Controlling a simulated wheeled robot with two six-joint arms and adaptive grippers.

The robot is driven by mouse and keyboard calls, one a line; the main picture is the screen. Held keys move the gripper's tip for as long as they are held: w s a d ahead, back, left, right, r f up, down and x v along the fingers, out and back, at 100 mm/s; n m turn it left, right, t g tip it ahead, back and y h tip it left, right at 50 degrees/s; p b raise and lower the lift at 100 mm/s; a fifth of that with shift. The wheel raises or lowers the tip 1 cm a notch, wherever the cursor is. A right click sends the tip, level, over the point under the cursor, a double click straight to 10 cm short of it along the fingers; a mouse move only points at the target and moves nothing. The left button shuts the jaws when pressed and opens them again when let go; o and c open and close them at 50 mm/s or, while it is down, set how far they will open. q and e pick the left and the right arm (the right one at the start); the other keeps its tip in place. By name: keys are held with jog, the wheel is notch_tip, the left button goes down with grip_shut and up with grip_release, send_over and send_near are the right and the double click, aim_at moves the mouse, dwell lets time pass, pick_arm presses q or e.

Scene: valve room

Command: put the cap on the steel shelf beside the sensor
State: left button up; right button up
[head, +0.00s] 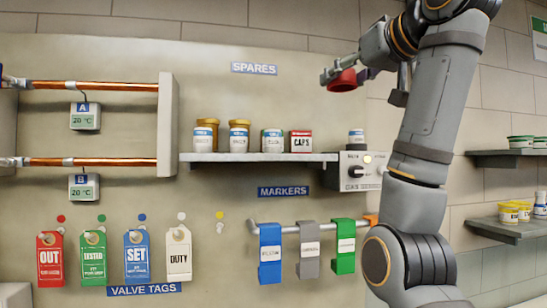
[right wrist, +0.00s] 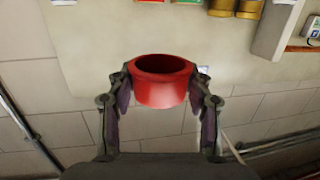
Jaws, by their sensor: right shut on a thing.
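The red cap (head: 341,81) is a short round cup shape, held up in the air above and right of the shelf. My right gripper (head: 352,74) is shut on it. In the right wrist view the cap (right wrist: 160,92) sits between the two fingers, its dark hollow opening showing. The steel shelf (head: 250,158) is on the wall panel, below and left of the cap. The grey gas sensor box (head: 357,171) is at the shelf's right end, with a round knob on its front. My left gripper is not in view.
Jars (head: 205,135) and a red-and-white CAPS box (head: 300,141) stand on the shelf. Free shelf surface shows right of the box. A small jar-like cylinder (head: 356,136) is above the sensor. Hanging markers (head: 309,249) and copper pipes (head: 95,85) are on the panel.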

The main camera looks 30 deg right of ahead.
jog(key=w+f+p, duration=0.1)
jog(key=w+f, duration=0.2)
jog(key=w, duration=0.1)
jog(key=w+d+f, duration=0.1)
jog(key=w+f, duration=0.2)
jog(key=w, duration=0.1)
jog(key=w+d+f+p, duration=0.1)
jog(key=w+f, duration=0.1)
jog(key=w, duration=0.2)
jog(key=shift+w+d+f+p, duration=0.15)
jog(key=shift+w+f+p, duration=0.15)
jog(key=shift+f, duration=0.25)
jog(key=f, duration=0.3)
jog(key=shift+w+f+p, duration=0.15)
jog(key=shift+w+p, duration=0.15)
jog(key=shift+p, duration=0.05)
jog(key=shift+d+f, duration=0.1)
jog(key=shift+f, duration=0.1)
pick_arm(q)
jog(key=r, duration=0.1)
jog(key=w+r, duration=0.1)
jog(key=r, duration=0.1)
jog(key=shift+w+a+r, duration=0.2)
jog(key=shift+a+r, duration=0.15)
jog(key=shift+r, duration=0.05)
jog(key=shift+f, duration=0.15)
